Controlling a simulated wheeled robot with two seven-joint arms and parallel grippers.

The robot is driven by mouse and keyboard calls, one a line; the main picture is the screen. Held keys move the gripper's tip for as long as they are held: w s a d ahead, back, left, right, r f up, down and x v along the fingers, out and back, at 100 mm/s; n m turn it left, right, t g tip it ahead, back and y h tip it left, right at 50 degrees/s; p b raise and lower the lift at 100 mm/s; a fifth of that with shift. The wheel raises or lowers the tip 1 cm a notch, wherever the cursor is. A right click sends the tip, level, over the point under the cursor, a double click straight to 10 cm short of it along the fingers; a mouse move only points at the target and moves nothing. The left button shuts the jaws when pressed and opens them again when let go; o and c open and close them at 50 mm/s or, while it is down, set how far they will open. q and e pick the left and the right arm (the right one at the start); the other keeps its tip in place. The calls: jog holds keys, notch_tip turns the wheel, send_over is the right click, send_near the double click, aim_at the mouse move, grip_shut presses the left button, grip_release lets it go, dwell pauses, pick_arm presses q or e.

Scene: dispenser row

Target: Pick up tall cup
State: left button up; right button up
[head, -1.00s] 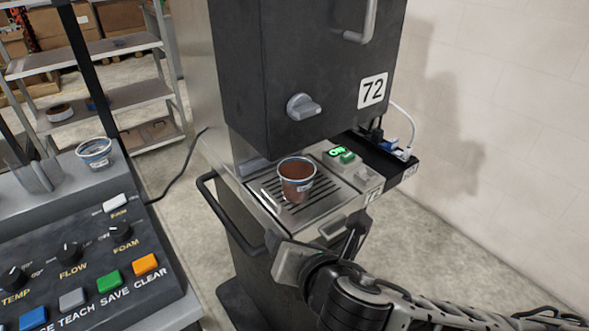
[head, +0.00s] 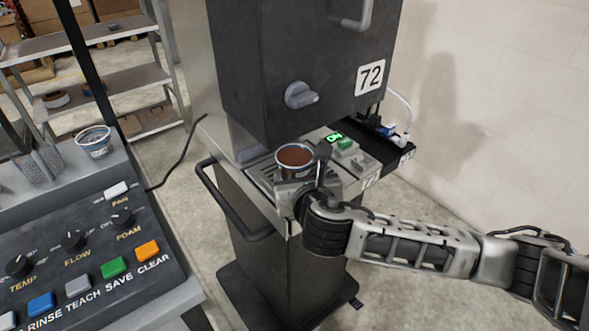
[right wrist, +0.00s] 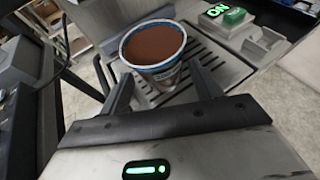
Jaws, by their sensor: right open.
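The cup (head: 295,156), filled with something brown, stands upright on the slotted drip tray (head: 262,176) of the dispenser marked 72. In the right wrist view the cup (right wrist: 153,52) is just ahead of the fingers, its lower part at the gap between them. My right gripper (right wrist: 160,92) is open, one finger toward each side of the cup; I cannot tell whether either touches it. In the head view the right gripper (head: 308,176) hides the cup's lower front. My left gripper is not in view.
The dispenser's dark upper body (head: 290,70) with a grey knob (head: 300,95) overhangs the tray. A control panel (head: 75,255) with knobs and buttons stands at the left, with another cup (head: 93,141) behind it. A green switch (head: 344,144) sits right of the tray.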

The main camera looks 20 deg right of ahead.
jog(key=x, duration=0.4)
jog(key=shift+w+f, duration=0.1)
jog(key=shift+w, duration=0.3)
jog(key=c, duration=0.8)
jog(key=shift+o, duration=0.2)
